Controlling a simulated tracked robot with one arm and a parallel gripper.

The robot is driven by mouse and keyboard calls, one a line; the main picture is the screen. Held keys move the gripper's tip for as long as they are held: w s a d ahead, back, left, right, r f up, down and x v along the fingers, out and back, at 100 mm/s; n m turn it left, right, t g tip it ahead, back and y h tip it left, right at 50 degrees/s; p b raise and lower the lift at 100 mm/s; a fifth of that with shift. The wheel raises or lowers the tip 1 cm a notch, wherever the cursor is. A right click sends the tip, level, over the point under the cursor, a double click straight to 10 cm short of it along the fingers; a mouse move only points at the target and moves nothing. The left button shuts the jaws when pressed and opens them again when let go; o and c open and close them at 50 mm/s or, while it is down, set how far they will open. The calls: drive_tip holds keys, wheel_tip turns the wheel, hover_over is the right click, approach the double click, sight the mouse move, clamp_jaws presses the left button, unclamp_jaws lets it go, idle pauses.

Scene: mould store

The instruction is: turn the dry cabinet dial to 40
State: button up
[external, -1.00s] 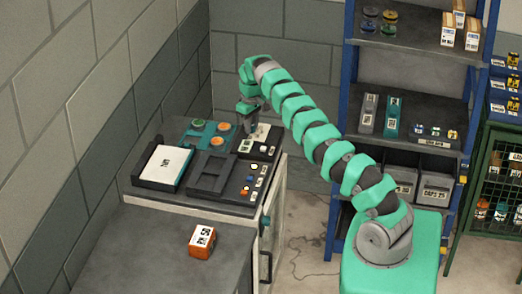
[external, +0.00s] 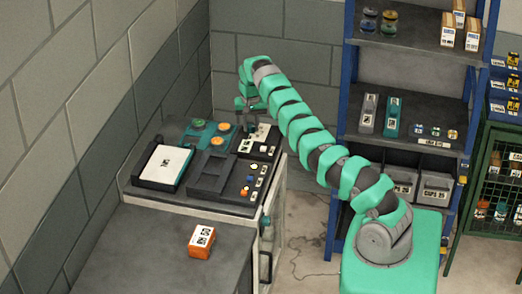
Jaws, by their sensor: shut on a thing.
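The dry cabinet (external: 208,206) stands against the wall at left centre, with a dark top carrying several devices and a pale glazed front. My gripper (external: 247,124) points down at the back right of this top, beside a small panel with white labels (external: 263,133). It is shut on a small part there, apparently the dial. The dial is hidden by my gripper, and its setting cannot be read.
A black tray with a white sheet (external: 167,165), orange-topped discs (external: 219,128) and a button box (external: 245,178) crowd the top. An orange box (external: 201,241) sits on the lower bench in front. A blue shelf rack (external: 412,95) stands to the right.

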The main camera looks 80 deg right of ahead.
sight(250, 126)
drive_tip(key=shift+w+r+m, duration=0.1)
drive_tip(key=shift+m, duration=0.3)
drive_tip(key=o, duration=1)
wheel_tip(250, 126, up, 14)
drive_tip(key=p, duration=0.3)
drive_tip(key=shift+f, duration=0.2)
